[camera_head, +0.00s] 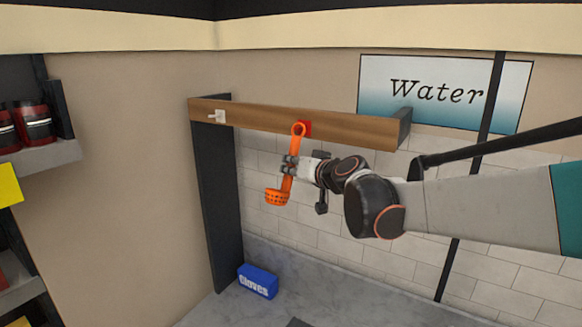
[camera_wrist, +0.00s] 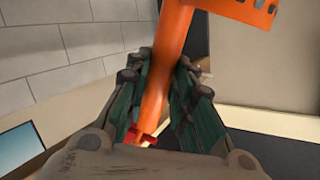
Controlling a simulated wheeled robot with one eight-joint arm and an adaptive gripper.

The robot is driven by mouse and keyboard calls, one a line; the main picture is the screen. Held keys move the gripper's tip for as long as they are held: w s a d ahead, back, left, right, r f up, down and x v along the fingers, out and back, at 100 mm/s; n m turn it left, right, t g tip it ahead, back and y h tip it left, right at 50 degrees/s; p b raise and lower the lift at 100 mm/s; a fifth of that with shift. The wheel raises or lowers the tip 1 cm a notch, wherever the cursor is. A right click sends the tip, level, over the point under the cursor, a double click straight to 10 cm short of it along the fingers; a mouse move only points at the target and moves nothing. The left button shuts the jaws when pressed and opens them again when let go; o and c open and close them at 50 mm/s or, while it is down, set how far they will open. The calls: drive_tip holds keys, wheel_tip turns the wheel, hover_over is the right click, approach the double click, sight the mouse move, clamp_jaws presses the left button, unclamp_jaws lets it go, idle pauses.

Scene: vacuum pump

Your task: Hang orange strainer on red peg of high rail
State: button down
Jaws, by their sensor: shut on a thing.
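The orange strainer (camera_head: 276,196) hangs nearly upright in the head view, its perforated bowl down and its ring end up. My gripper (camera_head: 290,167) is shut on its handle, a little below the rail. The ring overlaps the red peg (camera_head: 307,128) on the wooden high rail (camera_head: 255,117); I cannot tell whether it is around the peg or in front of it. In the wrist view, the handle (camera_wrist: 155,95) runs between the fingers of my gripper (camera_wrist: 160,85), with the bowl at the top. A bit of the red peg (camera_wrist: 134,136) shows near the handle's far end.
A white peg (camera_head: 217,116) is on the rail's left part. A blue gloves box (camera_head: 258,281) lies on the grey counter (camera_head: 330,290) below. Shelves (camera_head: 38,157) with red jars stand at the left. A "Water" sign (camera_head: 440,92) is behind the rail's right end.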

drive_tip(key=c, duration=1.3)
unclamp_jaws()
drive_tip(key=v, duration=1.2)
drive_tip(key=s+d+f+g+h+b, duration=0.2)
drive_tip(key=s+f+b, duration=0.7)
drive_tip(key=f, duration=0.7)
drive_tip(key=s+d+f+g+h+b, duration=0.2)
drive_tip(key=s+d+f+b, duration=0.3)
drive_tip(key=f, duration=1.2)
drive_tip(key=s+d+f+m+g+h+b, duration=0.1)
drive_tip(key=s+d+f+b, duration=0.3)
drive_tip(key=s+f+b, duration=0.9)
wheel_tip(320, 180, down, 4)
drive_tip(key=g+h+b, duration=0.1)
drive_tip(key=b, duration=0.2)
drive_tip(key=shift+s+r+g+h+b, duration=0.2)
drive_tip(key=shift+s+g+h+b, duration=0.1)
drive_tip(key=shift+g+h+b, duration=0.1)
